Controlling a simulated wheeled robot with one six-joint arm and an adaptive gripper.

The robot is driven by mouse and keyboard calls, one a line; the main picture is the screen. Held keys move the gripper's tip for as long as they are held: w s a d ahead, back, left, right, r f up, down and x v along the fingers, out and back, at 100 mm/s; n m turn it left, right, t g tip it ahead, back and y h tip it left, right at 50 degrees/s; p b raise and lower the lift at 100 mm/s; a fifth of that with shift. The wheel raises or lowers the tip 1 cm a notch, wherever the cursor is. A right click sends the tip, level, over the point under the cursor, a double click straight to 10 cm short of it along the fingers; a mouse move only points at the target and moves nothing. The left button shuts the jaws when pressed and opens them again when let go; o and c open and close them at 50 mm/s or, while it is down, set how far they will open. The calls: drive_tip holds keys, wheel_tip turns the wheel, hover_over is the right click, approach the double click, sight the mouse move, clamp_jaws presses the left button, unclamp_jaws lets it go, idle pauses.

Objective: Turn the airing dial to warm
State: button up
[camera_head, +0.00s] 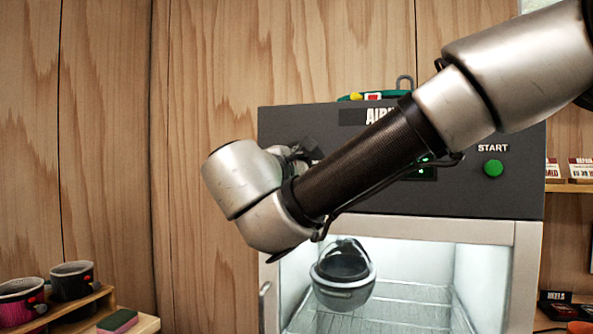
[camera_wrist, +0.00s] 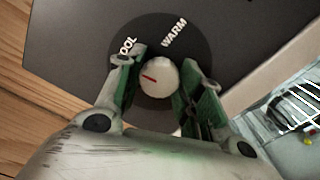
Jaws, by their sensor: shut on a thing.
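The airing dial (camera_wrist: 160,84) is a pale round knob with a red mark, set on a dark disc lettered WARM and, partly covered, COOL. The red mark points to the left, nearer the COOL side than WARM. My gripper (camera_wrist: 160,71) has its green-lined fingers on both sides of the knob and is shut on it. In the head view my arm hides the dial and most of the gripper in front of the cabinet's dark panel (camera_head: 350,195).
A green START button (camera_head: 493,168) sits on the panel's right. Below, the lit cabinet interior holds a dark helmet-like thing (camera_head: 343,275) and a wire rack (camera_head: 400,312). Coloured gear (camera_head: 375,97) lies on top. Cups (camera_head: 72,281) and a sponge (camera_head: 117,321) stand at lower left.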

drive_tip(key=shift+f+m, duration=0.15)
drive_tip(key=shift+m, duration=3.85)
drive_tip(key=shift+f+m, duration=0.1)
drive_tip(key=shift+m, duration=3.9)
drive_tip(key=o, duration=1)
drive_tip(key=v, duration=1.2)
